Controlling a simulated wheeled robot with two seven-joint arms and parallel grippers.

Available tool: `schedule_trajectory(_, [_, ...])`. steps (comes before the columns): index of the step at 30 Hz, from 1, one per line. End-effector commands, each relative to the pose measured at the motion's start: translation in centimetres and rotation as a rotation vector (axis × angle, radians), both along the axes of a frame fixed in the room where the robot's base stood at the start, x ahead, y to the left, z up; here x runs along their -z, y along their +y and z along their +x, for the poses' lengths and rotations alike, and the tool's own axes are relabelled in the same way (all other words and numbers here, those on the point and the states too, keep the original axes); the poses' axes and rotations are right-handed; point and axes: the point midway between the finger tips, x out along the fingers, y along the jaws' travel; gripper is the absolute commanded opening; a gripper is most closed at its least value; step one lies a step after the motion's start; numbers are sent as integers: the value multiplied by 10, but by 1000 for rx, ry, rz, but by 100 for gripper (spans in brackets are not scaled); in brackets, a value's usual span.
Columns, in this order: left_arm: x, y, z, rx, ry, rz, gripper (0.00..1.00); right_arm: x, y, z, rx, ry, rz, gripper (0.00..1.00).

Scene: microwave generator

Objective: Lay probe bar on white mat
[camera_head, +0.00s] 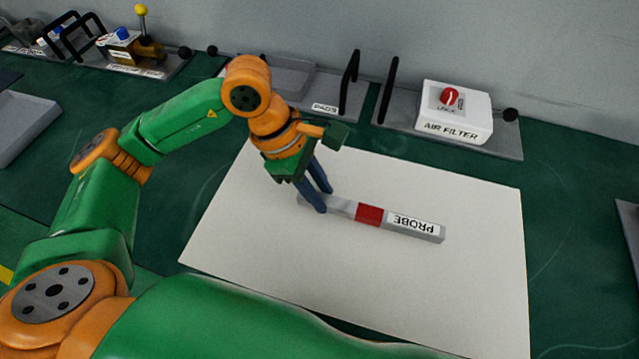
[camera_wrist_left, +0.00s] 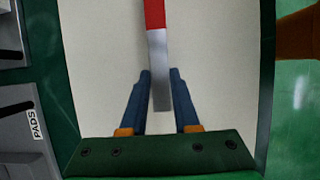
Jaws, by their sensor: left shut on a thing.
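The probe bar (camera_head: 415,226) is a grey bar with a red band and a white label reading PROBE. It lies flat on or just above the white mat (camera_head: 470,290); a small gap cannot be ruled out. My left gripper (camera_head: 324,200) is shut on the bar's plain grey end, with its blue fingers on either side. In the left wrist view the bar (camera_wrist_left: 154,45) runs away from between the gripper's fingertips (camera_wrist_left: 160,74) over the white mat (camera_wrist_left: 215,50). My right gripper is not in view.
A white AIR FILTER box (camera_head: 455,112) with a red knob stands on a grey plate at the back right. A PADS tray (camera_head: 300,95) with black handles stands behind the mat. A grey tray (camera_head: 20,125) is at the left. The mat's right and front parts are bare.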

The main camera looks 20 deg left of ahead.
Motion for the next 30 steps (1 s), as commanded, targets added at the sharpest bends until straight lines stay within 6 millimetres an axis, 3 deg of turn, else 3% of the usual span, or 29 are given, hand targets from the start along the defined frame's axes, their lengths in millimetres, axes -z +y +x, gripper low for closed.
schedule_trajectory(1, [12, 0, 0, 0, 0, 0, 0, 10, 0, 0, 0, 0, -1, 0])
schedule_trajectory(6, [26, 0, 0, 1, 1, 0, 0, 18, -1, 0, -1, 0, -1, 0])
schedule_trajectory(25, [30, 0, 0, 1, 0, 0, 0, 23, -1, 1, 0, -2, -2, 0])
schedule_trajectory(26, [29, 0, 0, 1, 0, 0, 37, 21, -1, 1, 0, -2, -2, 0])
schedule_trajectory(29, [29, 0, 0, 1, 1, 0, 64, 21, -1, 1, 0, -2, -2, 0])
schedule_trajectory(30, [29, 0, 0, 1, 1, 0, 64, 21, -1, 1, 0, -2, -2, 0])
